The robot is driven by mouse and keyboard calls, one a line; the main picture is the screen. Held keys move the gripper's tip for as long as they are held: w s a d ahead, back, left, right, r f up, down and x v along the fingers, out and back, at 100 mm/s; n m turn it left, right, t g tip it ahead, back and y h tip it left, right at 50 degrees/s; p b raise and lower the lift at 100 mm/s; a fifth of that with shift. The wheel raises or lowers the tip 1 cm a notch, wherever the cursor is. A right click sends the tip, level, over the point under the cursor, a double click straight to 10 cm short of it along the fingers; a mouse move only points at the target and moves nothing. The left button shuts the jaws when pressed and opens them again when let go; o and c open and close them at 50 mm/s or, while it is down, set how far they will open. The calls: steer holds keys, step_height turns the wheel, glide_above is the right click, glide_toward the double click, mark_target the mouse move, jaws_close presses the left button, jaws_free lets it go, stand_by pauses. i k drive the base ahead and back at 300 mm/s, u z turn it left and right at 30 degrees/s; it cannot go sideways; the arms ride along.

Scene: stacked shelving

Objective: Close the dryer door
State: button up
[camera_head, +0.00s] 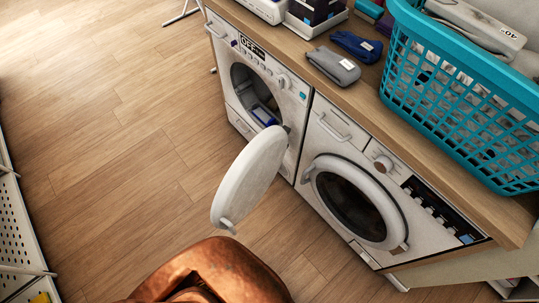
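Two white front-loading machines stand side by side under a wooden counter. The left machine (247,53) has its round white door (250,176) swung wide open, sticking out into the room from a hinge on the opening's right side. Its dark drum opening is bare, and something blue and white (263,115) shows inside it. The right machine (330,130) has its round door (355,203) shut. No label tells which one is the dryer; only the left one's door is open. My gripper is not in view.
The wooden counter (362,98) holds a teal laundry basket (455,100), grey folded cloth (332,67), blue folded cloth (357,45) and boxes. A white perforated rack (15,220) stands at the left edge. The wooden floor (110,120) between is clear.

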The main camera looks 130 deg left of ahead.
mark_target(249, 177)
steer(key=u, duration=4.3)
steer(key=k, duration=1)
steer(key=u, duration=1.55)
steer(key=i, duration=1.35)
steer(key=z, duration=1.6)
